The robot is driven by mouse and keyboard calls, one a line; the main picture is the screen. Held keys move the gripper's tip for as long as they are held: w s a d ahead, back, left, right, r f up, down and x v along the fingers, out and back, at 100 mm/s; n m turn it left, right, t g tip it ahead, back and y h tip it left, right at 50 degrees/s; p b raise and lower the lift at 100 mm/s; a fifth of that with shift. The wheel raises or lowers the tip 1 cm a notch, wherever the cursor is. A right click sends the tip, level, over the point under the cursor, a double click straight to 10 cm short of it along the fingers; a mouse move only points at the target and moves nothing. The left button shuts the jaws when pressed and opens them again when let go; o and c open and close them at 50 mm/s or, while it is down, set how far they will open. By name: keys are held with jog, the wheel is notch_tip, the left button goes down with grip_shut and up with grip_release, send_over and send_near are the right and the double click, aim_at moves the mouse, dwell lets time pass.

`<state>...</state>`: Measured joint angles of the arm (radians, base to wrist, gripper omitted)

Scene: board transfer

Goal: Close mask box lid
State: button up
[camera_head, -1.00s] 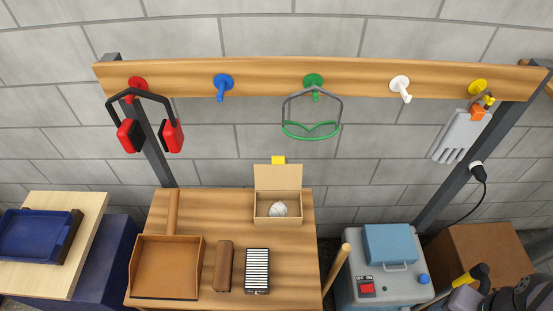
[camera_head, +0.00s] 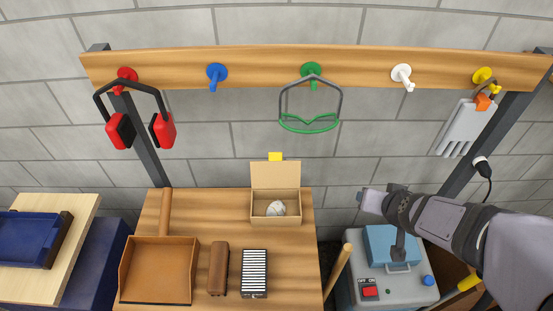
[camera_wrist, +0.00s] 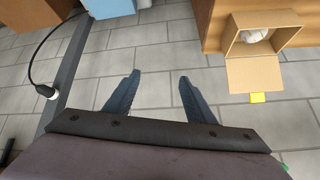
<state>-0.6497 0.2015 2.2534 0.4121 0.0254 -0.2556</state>
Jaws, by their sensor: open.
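The mask box (camera_head: 259,211) is a small tan box at the back of the wooden table. Its lid (camera_head: 275,174) stands open and upright at the back, with a yellow tab (camera_head: 275,156) on its top edge. A white mask (camera_head: 276,209) lies inside. In the wrist view, the box (camera_wrist: 236,43), lid (camera_wrist: 256,75) and tab (camera_wrist: 258,98) show at the upper right. My gripper (camera_wrist: 158,75) is open and empty, its two blue-grey fingers apart over the floor and wall. In the head view, my gripper (camera_head: 368,199) is right of the box, apart from it.
On the table (camera_head: 222,202) are a brown tray (camera_head: 158,270), a brown block (camera_head: 218,268) and a striped box (camera_head: 254,273). A grey machine (camera_head: 405,284) with a blue top is below my arm. Green glasses (camera_head: 309,124) hang above the box.

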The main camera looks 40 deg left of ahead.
jog(key=s+a+n+t+y+b, duration=0.2)
jog(key=s+a+y+b, duration=0.15)
jog(key=a, duration=1.35)
jog(key=n+t+y, duration=0.1)
jog(key=t+y, duration=0.1)
send_near(275, 153)
jog(key=w+a, duration=0.2)
jog(key=shift+h, duration=0.25)
jog(key=shift+f+p+x, duration=0.15)
jog(key=shift+p+x, duration=0.45)
jog(key=shift+x, duration=1.25)
jog(key=shift+f+p+x, duration=0.15)
jog(key=shift+p+x, duration=0.4)
jog(key=shift+x, duration=1.35)
jog(key=shift+s+d, duration=0.1)
grip_shut()
